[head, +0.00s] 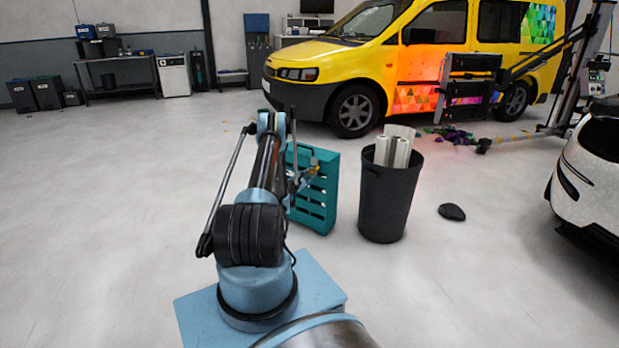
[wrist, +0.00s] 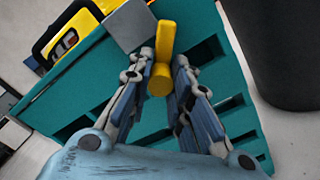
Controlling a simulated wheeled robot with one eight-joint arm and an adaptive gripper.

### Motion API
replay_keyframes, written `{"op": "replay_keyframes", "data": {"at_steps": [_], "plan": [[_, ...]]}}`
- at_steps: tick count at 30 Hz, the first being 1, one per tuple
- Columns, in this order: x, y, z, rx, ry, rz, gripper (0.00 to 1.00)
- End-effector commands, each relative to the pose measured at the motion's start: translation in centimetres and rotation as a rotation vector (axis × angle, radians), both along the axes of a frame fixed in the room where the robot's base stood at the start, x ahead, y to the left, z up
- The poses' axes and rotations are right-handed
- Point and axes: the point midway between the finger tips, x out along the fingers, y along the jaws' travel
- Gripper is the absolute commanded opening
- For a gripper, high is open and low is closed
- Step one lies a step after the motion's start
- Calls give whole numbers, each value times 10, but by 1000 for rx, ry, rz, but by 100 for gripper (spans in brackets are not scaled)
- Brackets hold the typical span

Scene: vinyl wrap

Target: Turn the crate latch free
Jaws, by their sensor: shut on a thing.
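A teal slatted crate (head: 318,212) stands upright on the floor, just beyond my arm in the head view. It fills much of the wrist view (wrist: 75,95). The yellow crate latch (wrist: 161,78) sits beside a grey block (wrist: 128,24) on the crate's face. My gripper (wrist: 163,72) has a finger on each side of the latch's yellow handle and is shut on it. In the head view the latch is a small yellow spot (head: 314,169) near the crate's top, and my arm covers part of the crate's left side.
A black bin (head: 388,205) holding pale rolls stands close to the crate's right. A dark flat object (head: 452,212) lies on the floor farther right. A yellow van (head: 400,60) stands behind, and a white car (head: 592,180) at the right edge. The floor at left is clear.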

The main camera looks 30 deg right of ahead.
Motion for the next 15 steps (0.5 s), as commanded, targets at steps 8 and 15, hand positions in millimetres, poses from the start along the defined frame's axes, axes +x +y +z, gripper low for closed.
{"op": "replay_keyframes", "data": {"at_steps": [8, 15], "plan": [[-1, 1, -1, 109, -237, -1, 0], [-1, 1, -1, 203, -444, -2, 0]]}}
